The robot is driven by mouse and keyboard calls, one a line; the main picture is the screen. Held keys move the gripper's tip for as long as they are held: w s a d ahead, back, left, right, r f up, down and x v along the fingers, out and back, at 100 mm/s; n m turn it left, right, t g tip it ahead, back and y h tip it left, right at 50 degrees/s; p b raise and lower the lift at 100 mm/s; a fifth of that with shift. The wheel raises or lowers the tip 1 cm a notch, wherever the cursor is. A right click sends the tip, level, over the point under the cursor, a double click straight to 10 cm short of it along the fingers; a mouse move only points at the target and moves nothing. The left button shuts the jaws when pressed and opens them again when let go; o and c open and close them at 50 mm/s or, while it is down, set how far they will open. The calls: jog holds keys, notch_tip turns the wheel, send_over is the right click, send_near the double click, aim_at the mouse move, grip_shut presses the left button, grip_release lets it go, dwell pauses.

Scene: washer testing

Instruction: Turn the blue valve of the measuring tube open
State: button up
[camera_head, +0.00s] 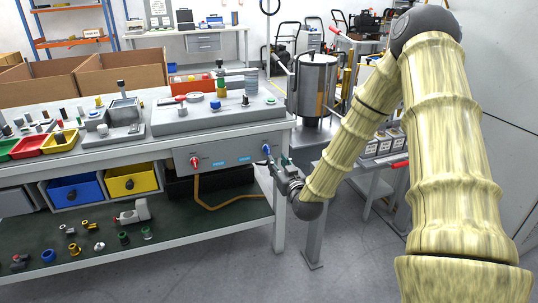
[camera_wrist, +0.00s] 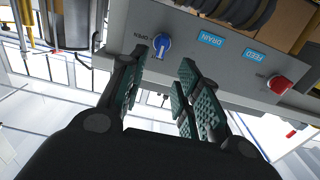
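The blue valve (camera_head: 267,149) sits at the right end of a grey panel (camera_head: 225,155) under the workbench top. In the wrist view the blue valve (camera_wrist: 162,46) is a round knob with a paler handle bar. My gripper (camera_head: 276,166) is just below and right of it in the head view. In the wrist view my gripper (camera_wrist: 162,68) is open and empty, its green padded fingers apart. The valve lies ahead, between the directions of the two fingertips; I see no contact. I cannot clearly identify the measuring tube.
A red valve (camera_head: 195,162) is at the panel's other end, also in the wrist view (camera_wrist: 279,84). Blue labels lie between the valves. An orange hose (camera_head: 208,207) hangs below. A metal tank (camera_head: 316,88) stands right of the bench; a bench leg (camera_head: 281,222) is near my gripper.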

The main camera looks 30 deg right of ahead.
aim_at(269, 150)
jog(key=b+x, duration=0.1)
jog(key=x, duration=0.8)
jog(key=shift+w, duration=0.2)
grip_shut()
